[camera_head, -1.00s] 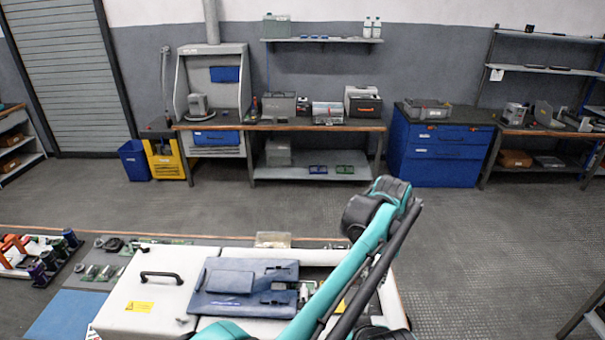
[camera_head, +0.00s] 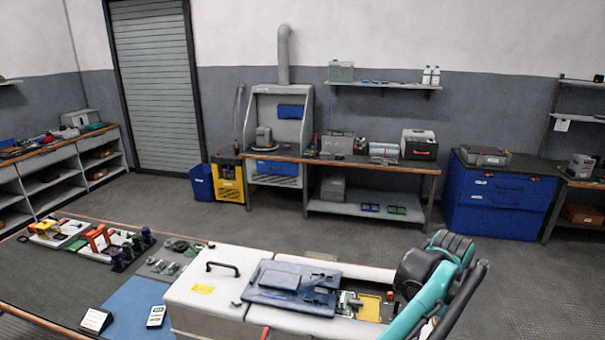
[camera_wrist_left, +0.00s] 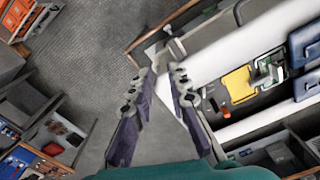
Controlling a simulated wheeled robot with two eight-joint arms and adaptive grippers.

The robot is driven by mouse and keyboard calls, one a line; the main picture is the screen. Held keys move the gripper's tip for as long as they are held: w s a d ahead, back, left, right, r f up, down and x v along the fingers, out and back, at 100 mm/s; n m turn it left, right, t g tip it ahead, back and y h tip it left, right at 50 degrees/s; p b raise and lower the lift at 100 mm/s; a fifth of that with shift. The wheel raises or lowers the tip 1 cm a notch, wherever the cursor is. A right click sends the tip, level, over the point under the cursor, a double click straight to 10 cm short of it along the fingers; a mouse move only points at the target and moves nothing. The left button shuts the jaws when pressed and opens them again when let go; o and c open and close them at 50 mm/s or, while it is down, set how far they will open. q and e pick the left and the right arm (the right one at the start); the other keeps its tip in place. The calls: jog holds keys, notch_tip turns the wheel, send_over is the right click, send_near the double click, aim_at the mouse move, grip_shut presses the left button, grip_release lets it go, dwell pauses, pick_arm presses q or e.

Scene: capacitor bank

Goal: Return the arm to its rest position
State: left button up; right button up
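In the head view, a teal and black arm of mine (camera_head: 425,290) rises at the lower right, beside the right end of the white case (camera_head: 205,297). Its gripper does not show there. In the left wrist view my left gripper (camera_wrist_left: 162,72) has its two dark fingers apart, with nothing between them. The case also shows in that view (camera_wrist_left: 245,45), with its yellow part (camera_wrist_left: 239,84) to the right of the fingers. The blue cover (camera_head: 275,283) lies on the case. My right gripper is not in view.
The worktable holds a blue mat (camera_head: 130,305), a phone-like device (camera_head: 156,316) and several coloured parts at its left. Behind are a grey bench (camera_head: 370,209), a blue drawer cabinet (camera_head: 500,195) and shelves along the left wall. The floor between is clear.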

pick_arm(q)
jog(key=w+a+n+t+h+b, duration=0.1)
jog(key=a+n+t+b, duration=0.25)
jog(key=a, duration=2.25)
jog(key=s+a+f+n+t+b, duration=0.1)
jog(key=s+a+f, duration=0.3)
jog(key=a, duration=0.2)
jog(key=s+a+f+n+t+b, duration=0.1)
jog(key=s+a+f+b, duration=0.1)
jog(key=a, duration=0.5)
jog(key=s+a+f+n+t+y+b, duration=0.1)
jog(key=s+a+f, duration=0.4)
jog(key=a+f, duration=0.1)
jog(key=shift+s+a+f, duration=0.15)
jog(key=shift+s+a, duration=0.05)
jog(key=shift+s, duration=0.1)
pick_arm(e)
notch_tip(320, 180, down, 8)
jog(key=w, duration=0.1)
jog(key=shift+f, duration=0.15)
pick_arm(q)
jog(key=shift+n+t, duration=0.25)
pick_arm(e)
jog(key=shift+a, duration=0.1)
